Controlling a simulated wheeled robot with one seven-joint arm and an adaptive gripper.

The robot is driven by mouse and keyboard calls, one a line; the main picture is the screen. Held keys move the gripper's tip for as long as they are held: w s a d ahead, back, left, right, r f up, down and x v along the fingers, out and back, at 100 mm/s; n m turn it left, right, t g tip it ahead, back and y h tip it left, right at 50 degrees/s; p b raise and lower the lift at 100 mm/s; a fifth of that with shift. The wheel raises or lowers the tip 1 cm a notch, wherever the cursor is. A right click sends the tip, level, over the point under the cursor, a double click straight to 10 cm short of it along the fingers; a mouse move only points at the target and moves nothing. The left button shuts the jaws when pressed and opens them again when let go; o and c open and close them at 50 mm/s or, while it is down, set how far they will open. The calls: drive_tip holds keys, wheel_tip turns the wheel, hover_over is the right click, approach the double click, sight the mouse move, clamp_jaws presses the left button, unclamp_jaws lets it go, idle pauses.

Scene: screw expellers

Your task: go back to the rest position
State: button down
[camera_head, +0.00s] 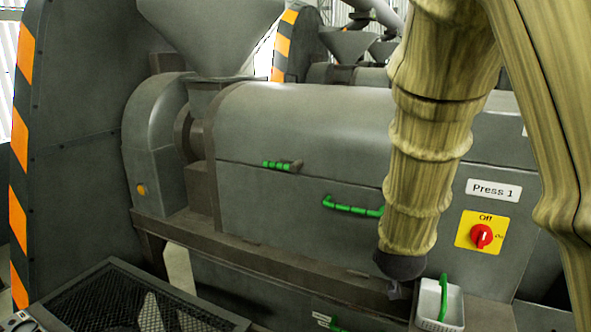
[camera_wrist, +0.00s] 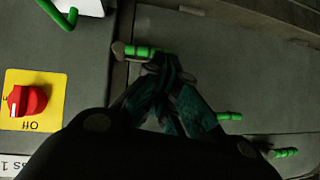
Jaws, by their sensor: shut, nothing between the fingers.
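My gripper (camera_head: 394,291) hangs at the end of my arm in front of Press 1, just left of a white container with a green handle. In the wrist view my gripper (camera_wrist: 166,66) shows its dark fingers together, with nothing seen between them. The fingertips appear close to a green-gripped lever (camera_wrist: 140,51); I cannot tell whether they touch it.
Press 1 (camera_head: 310,125) fills the middle, with a green handle (camera_head: 352,208) and a red switch (camera_head: 481,236) on a yellow plate marked Off. The white container (camera_head: 451,308) stands at the lower right. A black mesh grate (camera_head: 95,300) lies at the lower left.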

drive_tip(key=s+f+n+g+y, duration=0.15)
drive_tip(key=s+f, duration=0.25)
drive_tip(key=f, duration=0.5)
drive_tip(key=s+f+n+g, duration=0.15)
drive_tip(key=s+f, duration=0.35)
drive_tip(key=f, duration=0.5)
drive_tip(key=s+f+g, duration=0.2)
drive_tip(key=s+f, duration=0.2)
drive_tip(key=f, duration=0.5)
drive_tip(key=s+a+f+n+g+y+b, duration=0.1)
drive_tip(key=s+f+g, duration=0.1)
drive_tip(key=s+f, duration=0.7)
drive_tip(key=s+a+f+n+g+y, duration=0.1)
drive_tip(key=s+f+g, duration=0.1)
drive_tip(key=s+f, duration=0.8)
drive_tip(key=s, duration=0.6)
drive_tip(key=shift+s+a+n+g+b, duration=0.15)
drive_tip(key=shift+s+n+g+b, duration=0.15)
drive_tip(key=shift+g+b, duration=0.1)
